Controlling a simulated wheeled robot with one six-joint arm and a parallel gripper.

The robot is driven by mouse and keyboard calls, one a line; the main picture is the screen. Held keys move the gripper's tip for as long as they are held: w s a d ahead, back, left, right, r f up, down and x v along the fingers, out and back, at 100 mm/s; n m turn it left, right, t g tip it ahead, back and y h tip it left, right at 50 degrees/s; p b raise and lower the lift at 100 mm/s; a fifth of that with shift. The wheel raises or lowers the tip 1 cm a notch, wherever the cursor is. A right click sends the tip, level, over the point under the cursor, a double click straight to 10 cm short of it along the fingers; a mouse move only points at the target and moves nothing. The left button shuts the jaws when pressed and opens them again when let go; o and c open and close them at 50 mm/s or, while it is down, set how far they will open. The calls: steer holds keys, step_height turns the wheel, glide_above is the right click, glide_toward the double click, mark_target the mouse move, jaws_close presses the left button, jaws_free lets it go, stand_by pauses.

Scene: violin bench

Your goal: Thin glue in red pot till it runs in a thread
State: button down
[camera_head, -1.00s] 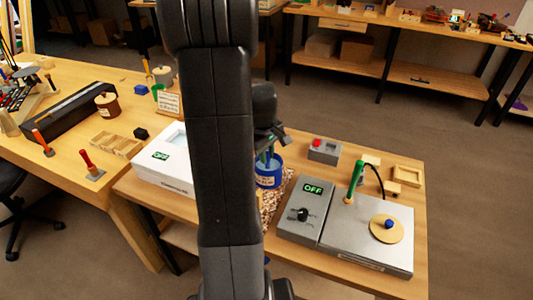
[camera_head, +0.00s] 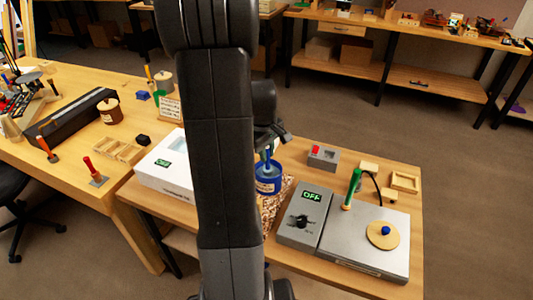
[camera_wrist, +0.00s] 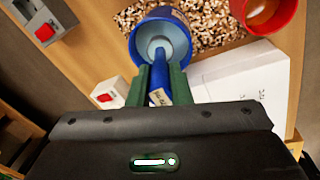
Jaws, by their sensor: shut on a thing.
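My gripper (camera_wrist: 160,88) is shut on a slim blue handle with a pale label (camera_wrist: 161,97). The handle points into the blue pot (camera_wrist: 137,36), and its lower end shows as a pale round shape inside. I cannot tell whether it touches the bottom. In the head view the blue pot (camera_head: 268,187) stands below the gripper (camera_head: 268,150), right of my arm. The red pot (camera_wrist: 296,22) holds amber glue and is cut off at the top right of the wrist view; my arm hides it in the head view.
Wood-chip matting (camera_wrist: 207,28) lies beside the pots. A white box (camera_head: 163,163) reading OFF stands left. A grey unit reading OFF (camera_head: 305,221), a metal plate (camera_head: 366,249) and a green-handled tool (camera_head: 354,187) stand right. A red-button box (camera_head: 323,158) is behind.

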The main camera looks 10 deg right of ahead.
step_height(320, 180, up, 10)
steer(key=p, duration=0.7)
steer(key=shift+f, duration=0.1)
